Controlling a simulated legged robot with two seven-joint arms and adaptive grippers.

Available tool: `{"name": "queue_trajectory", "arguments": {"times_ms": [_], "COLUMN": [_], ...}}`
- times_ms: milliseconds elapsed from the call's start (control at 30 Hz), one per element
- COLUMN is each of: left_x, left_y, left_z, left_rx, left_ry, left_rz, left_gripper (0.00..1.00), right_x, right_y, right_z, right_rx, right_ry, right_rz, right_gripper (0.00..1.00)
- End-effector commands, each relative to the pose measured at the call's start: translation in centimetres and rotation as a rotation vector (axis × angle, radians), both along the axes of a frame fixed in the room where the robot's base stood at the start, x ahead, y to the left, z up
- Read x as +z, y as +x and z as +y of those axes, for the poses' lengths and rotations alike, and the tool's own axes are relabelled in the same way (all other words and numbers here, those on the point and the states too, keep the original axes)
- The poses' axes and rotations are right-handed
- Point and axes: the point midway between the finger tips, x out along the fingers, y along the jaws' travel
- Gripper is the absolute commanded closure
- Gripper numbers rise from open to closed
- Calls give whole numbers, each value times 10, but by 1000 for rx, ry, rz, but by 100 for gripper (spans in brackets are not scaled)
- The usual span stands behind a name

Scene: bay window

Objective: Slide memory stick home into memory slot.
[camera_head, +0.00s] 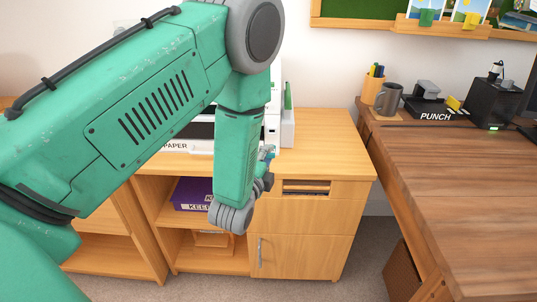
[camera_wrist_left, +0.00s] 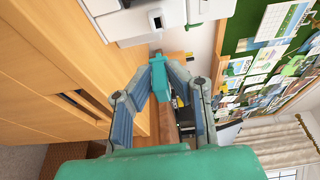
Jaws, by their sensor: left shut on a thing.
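My left gripper (camera_wrist_left: 162,68) is shut on a small teal block, which I take to be the memory stick (camera_wrist_left: 158,78). The stick shows between the fingertips in the left wrist view. In the head view my left gripper (camera_head: 267,158) is mostly hidden behind my arm, in front of the white machine (camera_head: 287,128). A small dark opening in a raised panel, likely the memory slot (camera_wrist_left: 157,20), shows on the white machine in the wrist view. The stick is apart from this opening. My right gripper is not in view.
The machine stands on a wooden cabinet (camera_head: 330,150) with shelves and a door. A brown desk (camera_head: 470,185) to the right bears a grey mug (camera_head: 388,98), a pen pot (camera_head: 372,88) and a black box marked PUNCH (camera_head: 428,110). The cabinet top's right part is clear.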

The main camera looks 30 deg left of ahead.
Motion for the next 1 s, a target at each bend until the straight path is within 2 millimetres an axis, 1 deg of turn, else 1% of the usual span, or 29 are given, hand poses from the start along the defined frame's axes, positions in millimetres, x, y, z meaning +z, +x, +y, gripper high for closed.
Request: {"name": "queue_trajectory", "arguments": {"times_ms": [33,167,400,600,800,1000], "left_x": [0,0,0,-1,0,0], "left_y": [-2,7,27,40,47,48], "left_z": [-2,4,16,24,29,29], "left_rx": [-4,0,-1,-1,-1,-1], "left_ry": [3,2,2,2,2,1], "left_rz": [-1,-5,-5,-5,-4,-4], "left_gripper": [100,100,100,100,100,100], "right_x": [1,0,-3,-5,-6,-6], "right_y": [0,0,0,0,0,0], "right_z": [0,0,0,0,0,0], "right_rx": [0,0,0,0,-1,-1], "right_ry": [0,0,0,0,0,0], "right_rz": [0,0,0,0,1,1], "right_gripper": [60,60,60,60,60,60]}}
